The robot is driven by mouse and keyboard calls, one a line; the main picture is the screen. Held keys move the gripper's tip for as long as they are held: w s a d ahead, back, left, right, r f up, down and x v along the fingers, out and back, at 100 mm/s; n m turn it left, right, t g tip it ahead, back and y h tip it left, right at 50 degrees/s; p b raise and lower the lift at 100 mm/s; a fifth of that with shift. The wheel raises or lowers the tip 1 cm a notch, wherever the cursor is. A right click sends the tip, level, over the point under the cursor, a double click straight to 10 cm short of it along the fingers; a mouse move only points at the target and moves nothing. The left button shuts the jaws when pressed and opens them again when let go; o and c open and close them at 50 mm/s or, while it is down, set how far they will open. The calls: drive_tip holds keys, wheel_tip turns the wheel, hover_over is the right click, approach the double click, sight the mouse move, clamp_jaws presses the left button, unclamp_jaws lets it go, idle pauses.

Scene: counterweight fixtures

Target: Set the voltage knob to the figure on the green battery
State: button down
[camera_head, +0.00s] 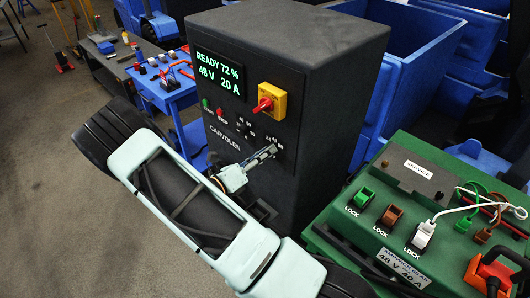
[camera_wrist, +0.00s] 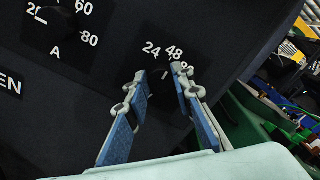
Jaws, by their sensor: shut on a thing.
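The dark charger cabinet (camera_head: 330,95) has a green-lit display (camera_head: 220,75) that reads READY 72 %, 48 V 20 A. The voltage knob (camera_wrist: 164,90) is a black dial under the figures 24, 48 and a partly covered third figure. A short pale mark at its top seems to point near 48. My gripper (camera_head: 271,152) reaches the cabinet front, and in the wrist view its two blue-padded fingers (camera_wrist: 163,88) are on either side of the knob, closed on it. The green battery (camera_head: 330,215) at the lower right bears a label (camera_head: 404,268) reading 48 V 20 A.
The ampere knob (camera_wrist: 52,25) is left of the voltage knob. A red rotary switch (camera_head: 267,103) on a yellow plate is above, with green and red buttons (camera_head: 221,113) to the left. Blue bins (camera_head: 415,60) stand behind. A blue cart (camera_head: 165,90) stands at the left.

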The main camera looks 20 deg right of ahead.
drive_tip(key=c, duration=1.7)
unclamp_jaws()
drive_tip(key=shift+o, duration=0.2)
drive_tip(key=v, duration=1.2)
